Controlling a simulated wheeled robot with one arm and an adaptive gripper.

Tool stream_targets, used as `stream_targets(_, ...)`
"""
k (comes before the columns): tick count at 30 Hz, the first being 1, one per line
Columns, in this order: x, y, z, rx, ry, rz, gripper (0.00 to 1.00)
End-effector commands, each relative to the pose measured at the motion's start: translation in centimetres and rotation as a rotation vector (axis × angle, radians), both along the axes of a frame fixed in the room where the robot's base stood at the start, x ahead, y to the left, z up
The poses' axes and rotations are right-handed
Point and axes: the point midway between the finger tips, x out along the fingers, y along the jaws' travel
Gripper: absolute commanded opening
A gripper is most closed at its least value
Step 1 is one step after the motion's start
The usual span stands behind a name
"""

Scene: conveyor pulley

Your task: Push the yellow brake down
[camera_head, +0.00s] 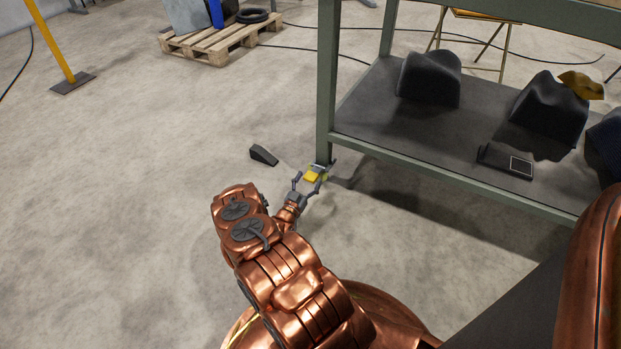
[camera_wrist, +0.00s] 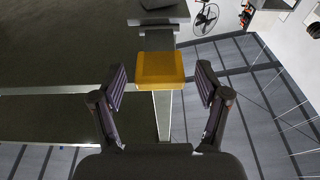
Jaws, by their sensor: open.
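The yellow brake (camera_head: 313,174) shows as a small yellow pad low beside the foot of the green bench leg (camera_head: 327,90). In the wrist view the brake (camera_wrist: 160,68) is a flat yellow block, centred ahead of my fingers. My gripper (camera_head: 308,182) is at the brake, with its fingers apart. In the wrist view one finger of my gripper (camera_wrist: 161,82) stands on each side of the brake, with gaps between. Nothing is held. I cannot tell whether any part of the gripper touches the brake. The caster under the brake is mostly hidden.
A black wedge (camera_head: 263,155) lies on the floor just left of the brake. The bench's lower shelf (camera_head: 385,122) extends right, with dark lumpy objects (camera_head: 429,78) on it. A wooden pallet (camera_head: 222,42) and a yellow post (camera_head: 52,42) stand further back.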

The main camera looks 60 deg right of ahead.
Motion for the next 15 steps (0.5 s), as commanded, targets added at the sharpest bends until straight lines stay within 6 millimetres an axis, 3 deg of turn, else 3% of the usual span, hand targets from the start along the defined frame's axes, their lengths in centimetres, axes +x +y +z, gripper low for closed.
stream_targets(9,-0.4,4.6,-1.1,0.004,0.002,0.003,0.75)
stream_targets(15,-0.7,5.7,-1.3,0.002,0.003,-0.001,0.75)
